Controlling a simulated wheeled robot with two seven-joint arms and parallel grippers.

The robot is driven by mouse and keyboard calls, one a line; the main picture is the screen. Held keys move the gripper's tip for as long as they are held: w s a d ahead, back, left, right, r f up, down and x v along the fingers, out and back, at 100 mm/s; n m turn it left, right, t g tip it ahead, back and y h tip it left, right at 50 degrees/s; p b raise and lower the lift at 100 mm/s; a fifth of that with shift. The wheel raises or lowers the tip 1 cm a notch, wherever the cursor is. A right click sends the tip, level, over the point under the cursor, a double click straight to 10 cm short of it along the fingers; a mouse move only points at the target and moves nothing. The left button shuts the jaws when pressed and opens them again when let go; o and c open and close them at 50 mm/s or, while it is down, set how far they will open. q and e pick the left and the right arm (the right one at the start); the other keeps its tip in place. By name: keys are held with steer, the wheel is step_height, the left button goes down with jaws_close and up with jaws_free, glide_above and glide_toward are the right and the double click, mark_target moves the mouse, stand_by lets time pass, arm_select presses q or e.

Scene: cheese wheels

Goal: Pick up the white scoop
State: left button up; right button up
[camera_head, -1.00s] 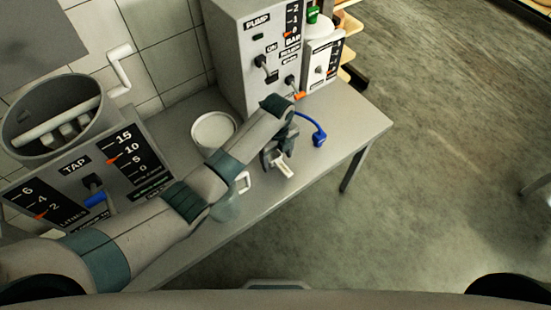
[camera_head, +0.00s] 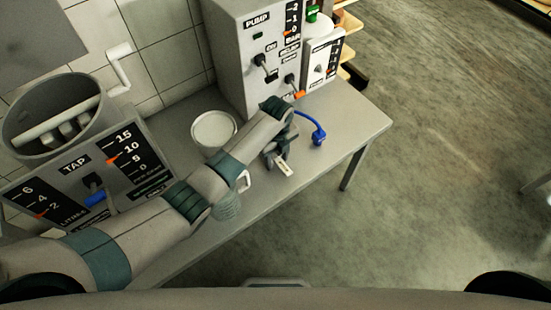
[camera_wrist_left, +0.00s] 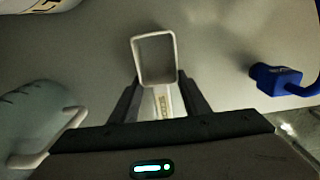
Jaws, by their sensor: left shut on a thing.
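The white scoop (camera_wrist_left: 162,103) has an open rectangular bowl. Its handle lies between the two dark fingers of my left gripper (camera_wrist_left: 160,92) in the left wrist view, with the bowl beyond the fingertips. My left gripper is shut on this handle. In the head view my left gripper (camera_head: 277,158) is over the grey table, and a small pale part of the scoop (camera_head: 285,170) shows at its tips. I cannot tell whether the scoop touches the table. My right gripper is not in view.
A blue hose nozzle (camera_head: 318,138) lies right of the gripper. A pale jug (camera_head: 228,206) with a white handle stands left, partly under my arm. A white round container (camera_head: 213,130) stands behind. The pump box (camera_head: 236,60) is at the back. The table's front edge is near.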

mark_target(277, 158)
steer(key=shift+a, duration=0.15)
